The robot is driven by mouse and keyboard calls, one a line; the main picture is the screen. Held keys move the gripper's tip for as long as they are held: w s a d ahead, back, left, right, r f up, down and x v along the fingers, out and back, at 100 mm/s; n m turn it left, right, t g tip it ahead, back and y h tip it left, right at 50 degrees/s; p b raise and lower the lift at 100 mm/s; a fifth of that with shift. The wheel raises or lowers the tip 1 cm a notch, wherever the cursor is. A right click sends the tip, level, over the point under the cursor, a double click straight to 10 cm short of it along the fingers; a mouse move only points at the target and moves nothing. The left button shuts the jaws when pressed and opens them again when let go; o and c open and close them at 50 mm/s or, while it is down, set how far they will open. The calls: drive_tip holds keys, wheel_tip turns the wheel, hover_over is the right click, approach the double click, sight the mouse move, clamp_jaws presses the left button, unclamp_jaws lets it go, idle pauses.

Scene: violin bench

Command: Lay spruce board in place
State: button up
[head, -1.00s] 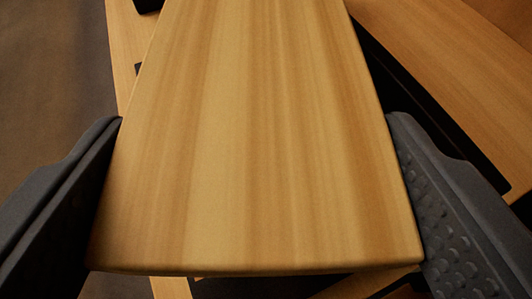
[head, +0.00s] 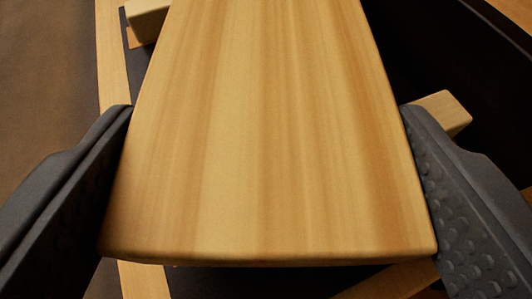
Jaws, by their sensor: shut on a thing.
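The spruce board (head: 268,140) is a pale, straight-grained wooden plank that fills the middle of the head view. Its near end is square with rounded edges, and its far end runs out of the top of the picture. My gripper (head: 270,185) is shut on the board, with one dark grey finger against its left side and the textured finger against its right side. The board hides most of what lies below it, and I cannot tell its height above the surface.
Light wooden blocks show behind the board at the upper left (head: 148,20) and at the right (head: 446,110). A thin wooden strip (head: 112,65) runs along the left, beside a brown surface (head: 45,75). Dark recessed areas lie on the right and below.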

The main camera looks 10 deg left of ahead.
drive_tip(key=shift+f, duration=0.5)
drive_tip(key=o, duration=1.2)
drive_tip(key=v, duration=1.4)
wheel_tip(320, 180, up, 29)
drive_tip(key=s+d+m+t+h, duration=0.1)
drive_tip(key=s+d+m+h, duration=0.1)
drive_tip(key=d+h, duration=0.1)
drive_tip(key=s+a+r, duration=0.4)
drive_tip(key=s+r, duration=0.3)
drive_tip(key=r, duration=0.3)
drive_tip(key=s+a+r+t, duration=0.1)
drive_tip(key=s+a+r, duration=0.3)
drive_tip(key=s+r, duration=0.4)
drive_tip(key=shift+r+m, duration=0.3)
drive_tip(key=shift+r, duration=0.6)
